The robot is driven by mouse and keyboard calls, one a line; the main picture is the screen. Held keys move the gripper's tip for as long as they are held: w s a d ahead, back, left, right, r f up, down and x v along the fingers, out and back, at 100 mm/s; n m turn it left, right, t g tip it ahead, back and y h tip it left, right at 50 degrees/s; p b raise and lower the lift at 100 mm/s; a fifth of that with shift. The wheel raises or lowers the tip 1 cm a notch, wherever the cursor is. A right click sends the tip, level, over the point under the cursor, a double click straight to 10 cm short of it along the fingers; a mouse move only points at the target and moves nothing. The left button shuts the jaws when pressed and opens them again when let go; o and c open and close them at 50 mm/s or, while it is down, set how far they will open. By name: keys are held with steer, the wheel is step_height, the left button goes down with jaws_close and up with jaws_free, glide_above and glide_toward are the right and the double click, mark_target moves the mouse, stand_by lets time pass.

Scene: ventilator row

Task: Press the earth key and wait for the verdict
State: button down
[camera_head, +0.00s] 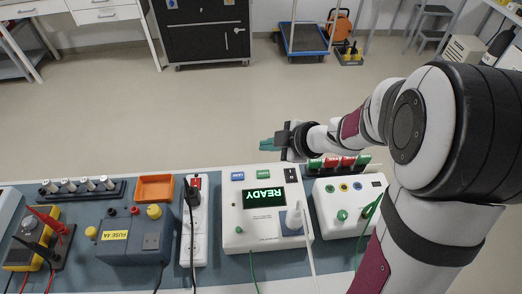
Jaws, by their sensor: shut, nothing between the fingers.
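The white tester (238,221) stands on the blue-grey bench top, and its dark display shows READY in green letters. Above the display are a blue key (237,176) and a green key (263,174); their small labels are too small to read, so I cannot tell which is the earth key. My gripper (267,145) is shut and empty. It points left in the picture, appears just beyond the tester's back edge, and does not visibly touch either key.
Right of the tester is a white box (338,203) with coloured knobs. Left are a white power strip (200,238), a blue-grey FUSE 4A box (133,250), an orange tray (155,187) and a yellow meter (32,235). Cords cross the bench front.

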mark_target(267, 175)
steer(key=shift+f, duration=4.4)
steer(key=shift+f, duration=0.4)
steer(key=shift+f, duration=0.35)
steer(key=shift+r, duration=0.75)
